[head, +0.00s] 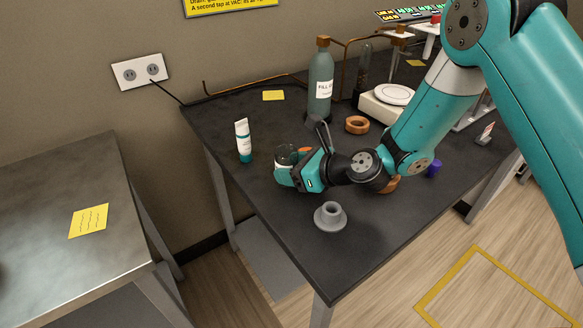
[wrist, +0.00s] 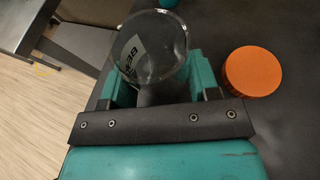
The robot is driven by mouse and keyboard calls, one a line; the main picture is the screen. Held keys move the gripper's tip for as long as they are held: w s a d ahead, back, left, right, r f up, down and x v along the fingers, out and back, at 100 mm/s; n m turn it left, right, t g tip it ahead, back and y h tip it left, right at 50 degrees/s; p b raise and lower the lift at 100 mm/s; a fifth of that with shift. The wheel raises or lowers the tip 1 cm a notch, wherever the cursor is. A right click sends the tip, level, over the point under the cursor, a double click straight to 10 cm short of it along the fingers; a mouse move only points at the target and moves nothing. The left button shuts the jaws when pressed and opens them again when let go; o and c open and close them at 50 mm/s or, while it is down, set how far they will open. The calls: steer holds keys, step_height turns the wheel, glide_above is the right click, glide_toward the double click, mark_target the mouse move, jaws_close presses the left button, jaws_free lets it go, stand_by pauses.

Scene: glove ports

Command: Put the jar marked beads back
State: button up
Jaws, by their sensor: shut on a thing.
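A clear glass jar (wrist: 150,45) with a grey label stands between my gripper's fingers (wrist: 157,85). The label letters are partly visible and turned over in the wrist view; they look like the start of "beads". My gripper (head: 290,173) is shut on the jar, low over the black table. Only a small part of the jar shows in the head view (head: 283,157). An orange round lid (wrist: 253,71) lies on the table to the right of the jar in the wrist view, apart from it. In the head view the lid (head: 305,150) is mostly hidden behind my gripper.
The black table (head: 265,125) also holds a white tube (head: 243,140), a grey flanged piece (head: 331,217), a brown ring (head: 357,125), a bottle (head: 320,85), a white-topped scale (head: 392,97) and a purple cap (head: 434,169). A separate metal table (head: 60,210) stands left, across a gap.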

steer(key=o, duration=1)
steer(key=shift+c, duration=0.2)
